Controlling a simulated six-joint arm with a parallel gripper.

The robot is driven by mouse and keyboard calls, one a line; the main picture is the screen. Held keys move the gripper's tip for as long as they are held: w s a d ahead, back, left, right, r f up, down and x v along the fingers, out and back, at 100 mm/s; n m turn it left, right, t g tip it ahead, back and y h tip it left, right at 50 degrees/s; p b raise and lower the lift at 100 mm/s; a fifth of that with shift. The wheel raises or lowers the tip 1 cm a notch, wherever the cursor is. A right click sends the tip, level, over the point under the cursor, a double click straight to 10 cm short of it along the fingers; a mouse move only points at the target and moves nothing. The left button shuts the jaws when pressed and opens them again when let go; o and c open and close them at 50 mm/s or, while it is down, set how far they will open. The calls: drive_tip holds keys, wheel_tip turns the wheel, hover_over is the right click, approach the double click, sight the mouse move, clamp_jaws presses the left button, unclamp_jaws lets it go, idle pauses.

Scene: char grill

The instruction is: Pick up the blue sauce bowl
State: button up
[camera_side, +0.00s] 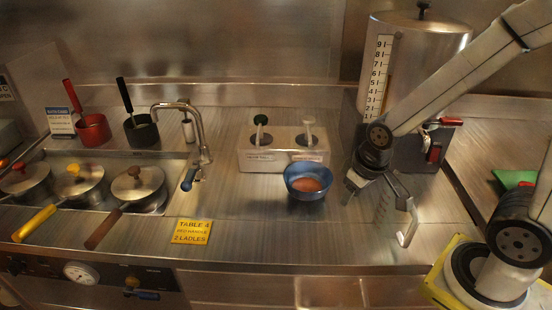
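The blue sauce bowl (307,183) stands upright on the steel counter, in front of a steel box with two pump tops. It holds a reddish-brown sauce. My gripper (378,214) is to the right of the bowl, apart from it, with its fingers spread wide and pointing down. Nothing shows between the fingers. One finger is near the bowl's right side and the other is farther right, near the counter's front.
The steel pump box (284,150) stands just behind the bowl. A tall measuring tank (420,60) is at the back right. A faucet (197,140), lidded pots (138,187) and a yellow sign (192,232) are to the left. The counter between sign and bowl is clear.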

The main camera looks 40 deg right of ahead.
idle(0.3)
drive_tip(key=m+y, duration=0.4)
drive_tip(key=m, duration=0.3)
approach(327, 176)
wheel_tip(327, 176, down, 3)
drive_tip(key=shift+w+a+f, duration=0.3)
drive_tip(key=shift+a+f, duration=0.05)
drive_tip(key=shift+f, duration=0.15)
drive_tip(key=shift+w+a+f, duration=0.3)
drive_tip(key=shift+a+f, duration=0.05)
drive_tip(key=shift+f, duration=0.15)
drive_tip(key=shift+f, duration=0.1)
drive_tip(key=shift+x, duration=2.5)
drive_tip(key=shift+a, duration=0.2)
clamp_jaws()
